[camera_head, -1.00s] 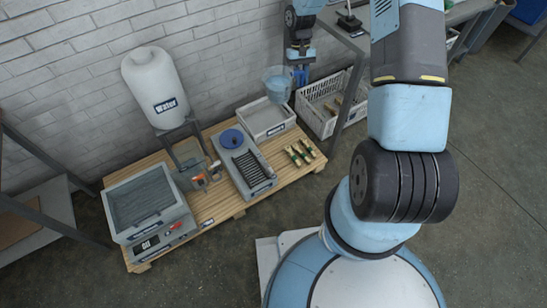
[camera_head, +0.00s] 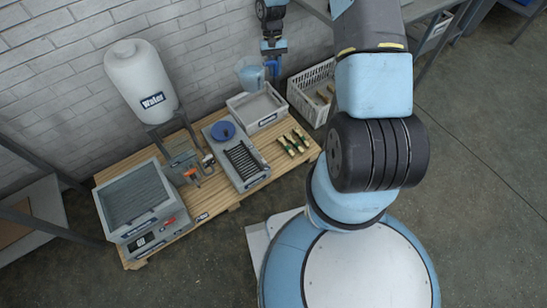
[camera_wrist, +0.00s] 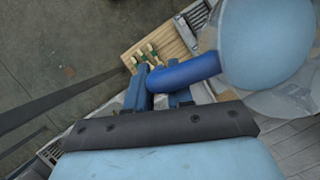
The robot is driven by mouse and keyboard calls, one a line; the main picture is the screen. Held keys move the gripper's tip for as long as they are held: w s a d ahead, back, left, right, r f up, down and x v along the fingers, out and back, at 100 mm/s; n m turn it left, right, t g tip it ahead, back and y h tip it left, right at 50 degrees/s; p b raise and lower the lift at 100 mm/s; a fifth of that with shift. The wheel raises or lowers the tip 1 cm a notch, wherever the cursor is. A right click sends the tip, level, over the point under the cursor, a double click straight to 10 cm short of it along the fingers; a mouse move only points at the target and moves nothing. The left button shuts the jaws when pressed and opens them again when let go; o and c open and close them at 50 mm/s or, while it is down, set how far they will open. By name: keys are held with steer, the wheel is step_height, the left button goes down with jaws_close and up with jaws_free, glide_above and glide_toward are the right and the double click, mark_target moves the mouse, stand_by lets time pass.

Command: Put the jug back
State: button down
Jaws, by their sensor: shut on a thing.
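The jug (camera_head: 249,74) is a pale blue, see-through vessel with a dark blue handle. It hangs in the air near the wall, above the back of the grey tray. My gripper (camera_head: 271,60) is shut on its handle, on the right side of the jug. In the wrist view the jug (camera_wrist: 265,40) fills the upper right. Its curved blue handle (camera_wrist: 185,73) runs to the blue fingers of my gripper (camera_wrist: 158,92). I cannot tell whether the jug holds water.
The wooden pallet (camera_head: 222,200) carries a white water tank (camera_head: 140,80) on a stand, a grey basin (camera_head: 135,200), a grey unit with a blue round part (camera_head: 222,131), a labelled grey tray (camera_head: 238,114) and several small green-and-wood items (camera_head: 292,142). A crate (camera_head: 302,98) stands right of the tray.

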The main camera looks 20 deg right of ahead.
steer(key=shift+s+d+f+m+t+y, duration=0.5)
steer(key=shift+s+f+m, duration=1.85)
steer(key=shift+f, duration=6.85)
steer(key=shift+s+d+f+m+t+y, duration=0.1)
steer(key=shift+s+f+m+t+y, duration=1.5)
steer(key=shift+f, duration=7.6)
steer(key=shift+s+d+f+m+g, duration=0.25)
steer(key=shift+s+f+m, duration=2.85)
steer(key=shift+f, duration=6.1)
steer(key=c, duration=1)
jaws_free()
steer(key=shift+w+m, duration=0.75)
steer(key=v, duration=1.2)
steer(key=shift+r, duration=0.1)
